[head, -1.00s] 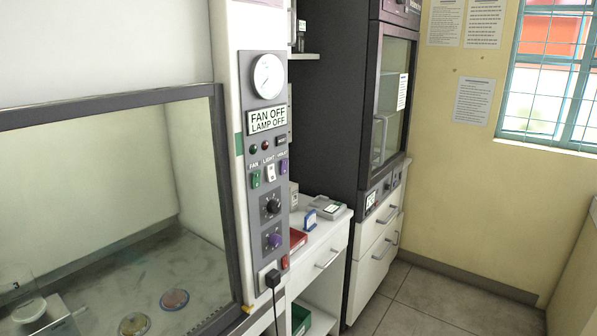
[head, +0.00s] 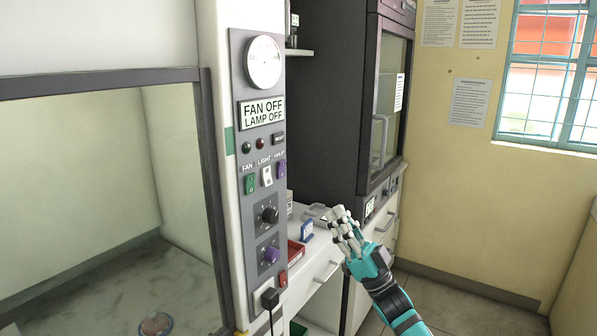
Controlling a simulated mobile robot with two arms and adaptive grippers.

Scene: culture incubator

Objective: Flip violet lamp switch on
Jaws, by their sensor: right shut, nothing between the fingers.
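The violet lamp switch (head: 281,169) is a small purple rocker on the grey control panel (head: 238,200), at the right end of a row. The white light switch (head: 267,176) and the green fan switch (head: 250,184) are to its left. The display (head: 262,112) above reads FAN OFF, LAMP OFF. My right gripper (head: 340,222), with pale fingers on a teal and black arm, is shut and empty. It appears to the right of and below the violet switch, apart from the panel. My left gripper is not in view.
A hood with a dark-framed glass front (head: 210,190) fills the left, with a dish (head: 155,324) inside. A purple knob (head: 271,255), a black knob (head: 270,215) and a plugged-in cord (head: 270,298) sit below the switches. A dark cabinet (head: 330,100) stands behind. Floor is clear at right.

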